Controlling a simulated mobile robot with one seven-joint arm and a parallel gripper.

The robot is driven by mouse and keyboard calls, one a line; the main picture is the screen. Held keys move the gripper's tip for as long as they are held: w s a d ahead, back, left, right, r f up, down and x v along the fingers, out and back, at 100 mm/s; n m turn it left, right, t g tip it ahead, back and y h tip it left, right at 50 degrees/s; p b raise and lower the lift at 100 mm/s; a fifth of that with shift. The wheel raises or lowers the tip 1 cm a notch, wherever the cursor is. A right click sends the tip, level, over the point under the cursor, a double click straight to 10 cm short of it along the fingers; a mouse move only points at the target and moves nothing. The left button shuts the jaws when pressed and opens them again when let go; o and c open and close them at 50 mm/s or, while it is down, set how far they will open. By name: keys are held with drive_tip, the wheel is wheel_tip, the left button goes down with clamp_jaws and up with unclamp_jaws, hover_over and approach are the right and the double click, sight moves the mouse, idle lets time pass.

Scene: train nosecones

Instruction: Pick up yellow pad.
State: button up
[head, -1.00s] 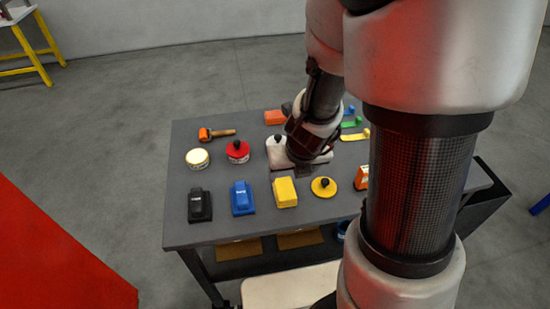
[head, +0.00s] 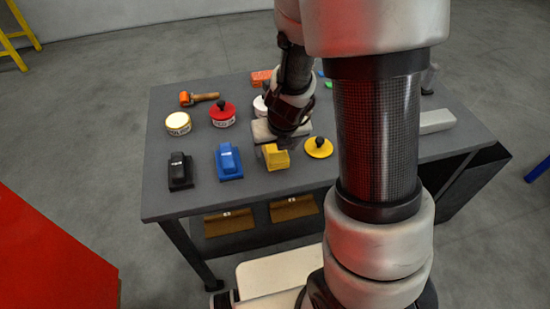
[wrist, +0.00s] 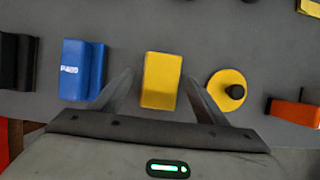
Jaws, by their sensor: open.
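The yellow pad is a yellow block (head: 276,157) near the front edge of the grey table, between a blue block (head: 229,162) and a yellow disc with a black knob (head: 318,147). In the wrist view the yellow pad (wrist: 161,80) lies between the two fingers of my gripper (wrist: 160,77). The fingers are open, with a gap visible on each side of the pad. In the head view my gripper is at the yellow pad, and my arm hides part of the table behind it.
A black block (head: 180,171) stands left of the blue one. An orange item (wrist: 294,111) lies right of the disc. The front left table corner is clear.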

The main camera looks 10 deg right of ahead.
sight(276, 151)
drive_tip(key=shift+r, duration=0.1)
drive_tip(key=shift+f, duration=0.3)
idle(0.3)
drive_tip(key=c, duration=1.2)
drive_tip(key=shift+o, duration=0.2)
wheel_tip(276, 151, up, 11)
drive_tip(key=p, duration=0.8)
drive_tip(key=shift+f+p, duration=0.2)
drive_tip(key=shift+p, duration=0.15)
